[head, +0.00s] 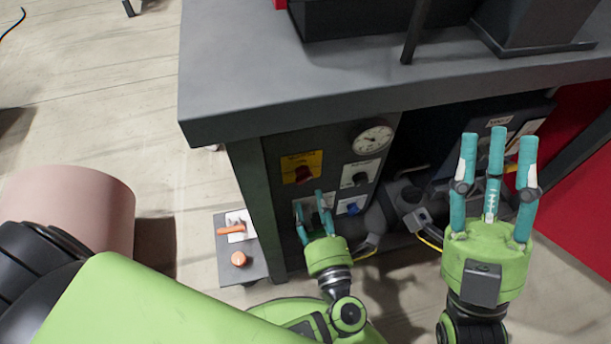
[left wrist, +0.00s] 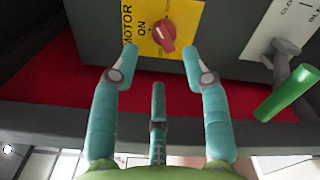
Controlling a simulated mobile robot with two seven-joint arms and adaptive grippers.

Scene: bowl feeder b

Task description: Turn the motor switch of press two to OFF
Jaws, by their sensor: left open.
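A red rotary switch (head: 303,174) sits on a yellow plate (head: 288,161) on the dark front panel under the bench top. In the left wrist view the red knob (left wrist: 164,36) is close, on a yellow plate (left wrist: 187,10) reading MOTOR and ON; its OFF mark is not visible. My left gripper (head: 315,208) is in front of the panel, just below the switch in the head view. In the left wrist view its fingers (left wrist: 160,56) are spread and empty, apart from the knob. My right gripper (head: 497,145) is open and empty at the right.
A gauge (head: 373,138), a black knob (head: 361,179) and a blue knob (head: 352,208) are near the switch. A green-handled lever (left wrist: 285,94) is right of it in the wrist view. The bench top (head: 240,70) overhangs the panel. A low box (head: 238,274) with orange controls stands left.

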